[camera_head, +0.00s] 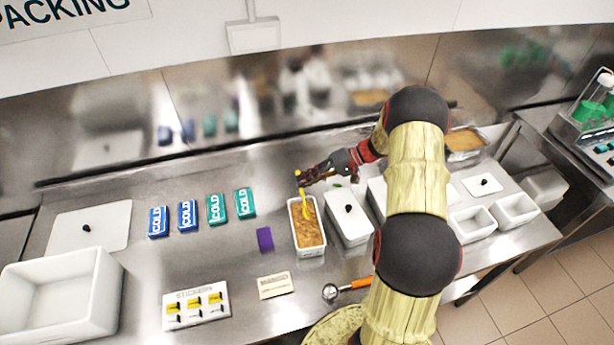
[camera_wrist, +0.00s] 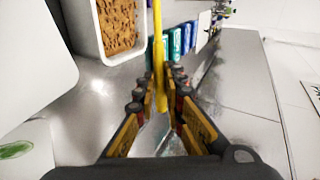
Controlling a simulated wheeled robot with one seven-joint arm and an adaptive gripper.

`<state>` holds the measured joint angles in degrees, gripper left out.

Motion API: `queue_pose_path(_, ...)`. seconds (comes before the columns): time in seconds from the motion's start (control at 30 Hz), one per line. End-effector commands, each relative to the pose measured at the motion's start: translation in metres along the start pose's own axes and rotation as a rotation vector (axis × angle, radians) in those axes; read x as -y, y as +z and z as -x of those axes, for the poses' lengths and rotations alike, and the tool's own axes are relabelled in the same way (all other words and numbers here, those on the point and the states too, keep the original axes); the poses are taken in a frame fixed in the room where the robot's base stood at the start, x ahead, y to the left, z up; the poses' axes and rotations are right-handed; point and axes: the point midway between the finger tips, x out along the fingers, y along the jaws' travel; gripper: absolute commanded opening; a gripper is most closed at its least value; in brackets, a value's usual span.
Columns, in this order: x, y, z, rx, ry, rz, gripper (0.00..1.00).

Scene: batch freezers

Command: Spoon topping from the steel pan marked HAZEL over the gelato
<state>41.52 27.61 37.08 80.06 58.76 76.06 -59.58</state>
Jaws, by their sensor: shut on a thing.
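My gripper (camera_head: 303,179) is shut on a yellow long-handled tool (camera_head: 306,204), which looks like a spoon. The tool hangs over the far end of a white tub (camera_head: 296,236) filled with a brown, crumbly-looking surface (camera_head: 309,230). In the wrist view, the yellow handle (camera_wrist: 158,45) stands between my fingers (camera_wrist: 161,100), and the tub (camera_wrist: 85,27) is at upper left. The tool's lower end is too small to tell whether it touches the filling or carries topping. A steel pan (camera_head: 468,154) with brown contents stands at the back right; no HAZEL marking is readable.
White lidded containers (camera_head: 349,222) stand right of the tub, close to my arm. Blue and green COLD packs (camera_head: 188,216), a purple block (camera_head: 265,239), a sticker card (camera_head: 196,306) and an orange-handled scoop (camera_head: 345,289) lie around. An empty white bin (camera_head: 62,295) is at left.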

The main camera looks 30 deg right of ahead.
Motion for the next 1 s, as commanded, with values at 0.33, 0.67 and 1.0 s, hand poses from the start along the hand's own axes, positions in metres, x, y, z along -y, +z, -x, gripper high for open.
queue_pose_path(0.33,0.014,0.000,0.000,0.002,0.211,0.027,0.00)
queue_pose_path(0.67,0.020,0.001,-0.003,0.002,0.382,0.047,0.00)
queue_pose_path(1.0,0.025,0.001,-0.004,0.003,0.528,0.066,0.00)
